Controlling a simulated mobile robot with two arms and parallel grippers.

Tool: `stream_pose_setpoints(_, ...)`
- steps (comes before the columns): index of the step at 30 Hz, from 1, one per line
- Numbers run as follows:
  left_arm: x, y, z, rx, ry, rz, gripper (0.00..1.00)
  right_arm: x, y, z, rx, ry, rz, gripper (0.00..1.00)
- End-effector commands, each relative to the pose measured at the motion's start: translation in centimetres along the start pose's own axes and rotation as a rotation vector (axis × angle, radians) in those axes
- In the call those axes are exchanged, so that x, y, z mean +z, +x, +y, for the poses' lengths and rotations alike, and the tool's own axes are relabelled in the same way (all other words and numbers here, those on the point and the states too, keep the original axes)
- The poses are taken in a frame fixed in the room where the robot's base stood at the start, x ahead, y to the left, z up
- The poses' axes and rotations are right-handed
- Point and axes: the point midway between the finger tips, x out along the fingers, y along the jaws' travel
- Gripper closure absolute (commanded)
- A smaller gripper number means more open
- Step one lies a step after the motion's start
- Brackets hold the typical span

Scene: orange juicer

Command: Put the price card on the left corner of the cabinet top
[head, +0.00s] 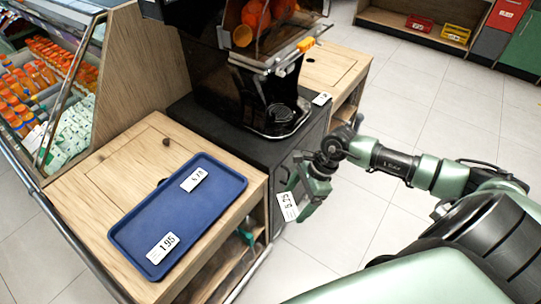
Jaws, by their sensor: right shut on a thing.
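My right gripper (302,190) is shut on a white price card (288,206) that reads about 5.25. The card hangs tilted in front of the dark cabinet (206,120), lower than its top and to the right of the blue tray. The juicer (262,75) stands on the dark cabinet top. A small white card (321,98) lies near that top's right corner. The left part of the top beside the juicer looks bare. My left gripper is not in view.
A blue tray (148,212) holds two price cards (194,179) (162,248) on the wooden counter (85,205) at left. Bottle shelves (40,90) are at far left. Red and yellow crates (455,34) are at the back right. Tiled floor lies open at right.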

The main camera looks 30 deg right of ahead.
Motion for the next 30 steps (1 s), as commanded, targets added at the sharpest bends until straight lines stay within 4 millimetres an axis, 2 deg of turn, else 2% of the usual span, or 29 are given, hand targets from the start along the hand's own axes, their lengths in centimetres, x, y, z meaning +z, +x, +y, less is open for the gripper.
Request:
stream_pose_setpoints(1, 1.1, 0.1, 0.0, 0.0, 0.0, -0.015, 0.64, -2.1, -0.5, -0.9, -0.056, 0.143, 0.006, 0.56)
stream_pose_setpoints(6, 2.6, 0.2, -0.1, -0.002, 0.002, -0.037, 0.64, -6.9, -3.0, -4.4, -0.228, 0.542, 0.004, 0.56)
stream_pose_setpoints(9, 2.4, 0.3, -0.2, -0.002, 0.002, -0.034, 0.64, -8.7, -4.3, -5.8, -0.291, 0.695, 0.002, 0.56)
stream_pose_setpoints(13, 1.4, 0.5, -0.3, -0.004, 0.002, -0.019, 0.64, -10.0, -5.4, -6.8, -0.335, 0.804, 0.0, 0.56)
stream_pose_setpoints(18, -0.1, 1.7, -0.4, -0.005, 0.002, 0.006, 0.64, -9.4, -5.0, -8.4, -0.35, 0.838, -0.009, 0.56)
stream_pose_setpoints(21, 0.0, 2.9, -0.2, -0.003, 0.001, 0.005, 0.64, -8.3, -4.5, -9.9, -0.35, 0.835, -0.01, 0.56)
stream_pose_setpoints(30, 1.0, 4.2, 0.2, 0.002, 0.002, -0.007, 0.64, -4.5, -3.2, -14.9, -0.346, 0.835, -0.01, 0.56)
